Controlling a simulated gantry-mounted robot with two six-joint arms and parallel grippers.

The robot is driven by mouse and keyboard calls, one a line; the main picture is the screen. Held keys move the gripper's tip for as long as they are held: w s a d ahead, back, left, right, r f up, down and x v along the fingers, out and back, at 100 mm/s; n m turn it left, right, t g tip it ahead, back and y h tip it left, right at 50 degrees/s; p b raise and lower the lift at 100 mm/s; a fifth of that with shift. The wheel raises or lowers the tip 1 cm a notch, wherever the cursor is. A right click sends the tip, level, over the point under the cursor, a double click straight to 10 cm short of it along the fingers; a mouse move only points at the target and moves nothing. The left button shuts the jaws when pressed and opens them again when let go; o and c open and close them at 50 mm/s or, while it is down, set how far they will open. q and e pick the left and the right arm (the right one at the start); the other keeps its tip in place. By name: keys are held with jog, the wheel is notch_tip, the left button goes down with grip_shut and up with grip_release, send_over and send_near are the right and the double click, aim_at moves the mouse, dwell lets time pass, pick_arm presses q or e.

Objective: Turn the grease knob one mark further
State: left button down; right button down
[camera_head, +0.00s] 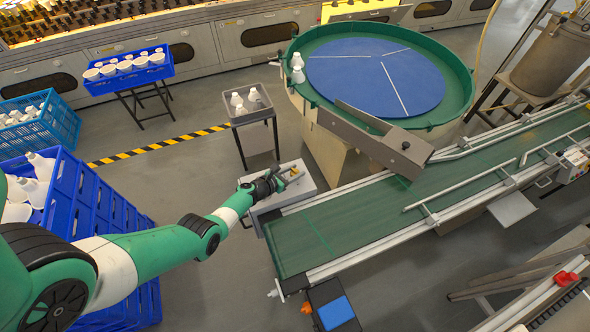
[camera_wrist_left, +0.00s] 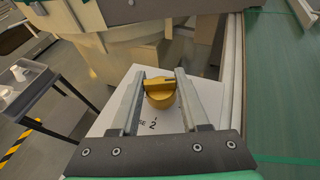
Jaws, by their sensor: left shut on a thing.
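The yellow grease knob (camera_wrist_left: 160,96) sits on the face of a light grey box (camera_wrist_left: 105,119) in the left wrist view. A raised bar crosses its top. A "2" and part of a printed word show below the knob; the rest of the marking is hidden. My left gripper (camera_wrist_left: 162,79) has its two fingers on either side of the knob and is shut on it. In the head view the left gripper (camera_head: 288,174) is at the box (camera_head: 298,193) beside the conveyor's near end, and the knob is tiny there. My right gripper is not in view.
The green conveyor (camera_head: 345,226) runs just right of the box. The round feeder with a blue disc (camera_head: 375,76) stands behind it. A small grey tray stand (camera_head: 251,112) with white parts is behind left. Blue crates (camera_head: 92,215) are at left.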

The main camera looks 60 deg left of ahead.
pick_arm(q)
jog(key=m+h+b, duration=0.1)
jog(key=m+t+h+b, duration=0.1)
jog(key=m+h, duration=0.1)
jog(key=shift+a+f, duration=0.1)
jog(key=shift+f, duration=0.1)
jog(key=shift+r+m+h+b, duration=0.15)
jog(key=shift+m+h+b, duration=0.65)
jog(key=shift+h+b, duration=0.3)
jog(key=shift+r, duration=0.1)
jog(key=shift+c, duration=2)
grip_release()
